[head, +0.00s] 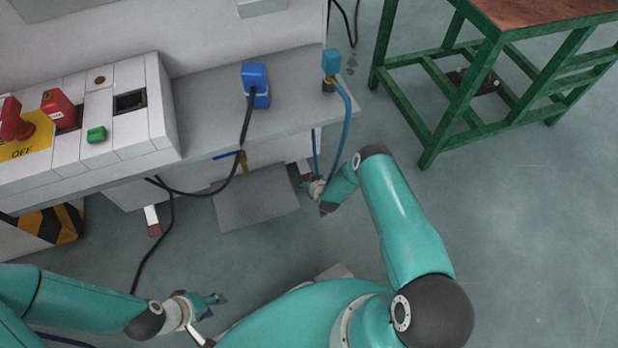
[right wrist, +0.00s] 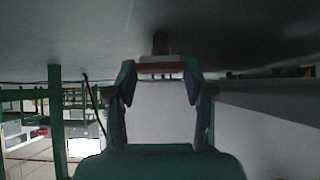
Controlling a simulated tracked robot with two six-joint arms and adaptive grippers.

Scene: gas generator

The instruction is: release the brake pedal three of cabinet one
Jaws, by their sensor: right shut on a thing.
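A brake pedal with a reddish-brown pad (right wrist: 160,68) lies between the fingertips of my right gripper (right wrist: 159,76) in the right wrist view. The fingers close on it from both sides. In the head view my right gripper (head: 312,190) is low at the front of the cabinet (head: 215,105), beside a pale pedal arm. The gripped pad is mostly hidden there. Another pedal (head: 154,222), white with a reddish-brown end, sticks out further left, apart from both grippers. My left gripper (head: 215,304) is away from the cabinet, empty, with its fingers apart.
A grey plate (head: 256,197) lies between the pedals. Blue plugs (head: 256,86) and hanging cables are on the cabinet ledge, one blue cable close to my right gripper. A control panel (head: 100,115) is at left. A green table (head: 480,90) stands at right; floor right of my arm is clear.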

